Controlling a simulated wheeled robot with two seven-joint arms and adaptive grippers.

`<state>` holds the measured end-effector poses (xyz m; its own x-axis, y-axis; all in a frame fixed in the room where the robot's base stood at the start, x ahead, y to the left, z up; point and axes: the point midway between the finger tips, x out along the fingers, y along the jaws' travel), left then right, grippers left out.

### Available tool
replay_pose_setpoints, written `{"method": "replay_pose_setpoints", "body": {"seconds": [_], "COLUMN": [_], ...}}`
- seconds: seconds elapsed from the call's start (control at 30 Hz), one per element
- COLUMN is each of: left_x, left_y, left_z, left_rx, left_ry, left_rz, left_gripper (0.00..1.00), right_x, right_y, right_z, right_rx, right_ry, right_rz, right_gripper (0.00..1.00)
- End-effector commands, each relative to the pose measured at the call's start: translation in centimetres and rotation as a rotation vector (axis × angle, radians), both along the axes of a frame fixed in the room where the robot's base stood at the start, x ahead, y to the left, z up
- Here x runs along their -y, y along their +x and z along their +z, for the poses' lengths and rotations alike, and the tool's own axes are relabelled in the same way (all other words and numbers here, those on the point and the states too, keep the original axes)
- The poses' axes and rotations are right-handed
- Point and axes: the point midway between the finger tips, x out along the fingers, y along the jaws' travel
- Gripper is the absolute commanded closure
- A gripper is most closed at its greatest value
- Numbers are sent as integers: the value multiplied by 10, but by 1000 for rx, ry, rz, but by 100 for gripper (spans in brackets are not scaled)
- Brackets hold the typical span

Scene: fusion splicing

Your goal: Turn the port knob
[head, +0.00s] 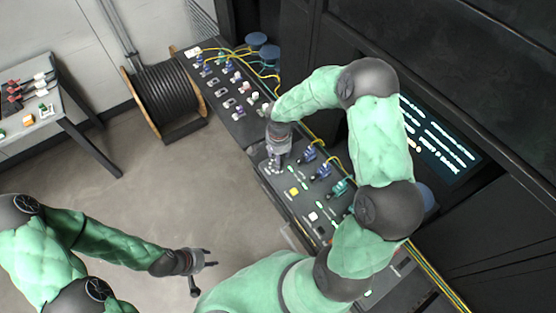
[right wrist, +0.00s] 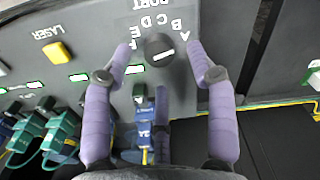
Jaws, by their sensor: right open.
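The port knob (right wrist: 157,44) is a dark round dial with a white mark, on the grey panel below the upside-down letters A to F. My right gripper (right wrist: 160,50) is open, with one purple finger on each side of the knob; whether either finger touches it I cannot tell. In the head view my right gripper (head: 277,164) is over the console (head: 262,168), and the knob cannot be made out there. My left gripper (head: 208,258) is open and empty over the floor, away from the console.
A yellow laser button (right wrist: 58,52) and blue connectors (right wrist: 146,128) with cables are close to the knob. A screen (head: 440,138) stands behind the console. A cable spool (head: 165,92) and a side table (head: 58,118) are at the left. The floor between is clear.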

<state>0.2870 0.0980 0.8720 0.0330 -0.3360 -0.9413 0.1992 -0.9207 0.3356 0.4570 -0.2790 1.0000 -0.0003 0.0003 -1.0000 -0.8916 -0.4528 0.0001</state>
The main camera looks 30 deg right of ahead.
Motion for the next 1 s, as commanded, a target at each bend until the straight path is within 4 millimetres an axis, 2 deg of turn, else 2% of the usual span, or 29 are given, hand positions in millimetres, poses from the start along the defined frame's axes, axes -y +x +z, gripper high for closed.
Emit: {"method": "replay_pose_setpoints", "body": {"seconds": [0.1,0.2,0.57,0.6,0.8,1.0], "left_x": [0,0,0,0,0,0], "left_y": [0,0,0,0,0,0], "left_z": [0,-1,-1,-1,-1,-1], "left_rx": [0,0,0,0,0,0], "left_ry": [0,0,0,0,0,0], "left_rz": [0,0,0,0,0,0], "left_gripper": [60,60,60,60,60,60], "right_x": [0,0,0,0,0,0], "right_y": [-1,0,0,0,0,0], "right_z": [-16,-24,-29,-29,-29,-29], "right_rx": [-3,-2,0,0,0,0], "right_ry": [1,-1,0,0,0,0], "right_rz": [1,1,0,1,1,5], "right_gripper": [43,43,43,46,99,99]}}
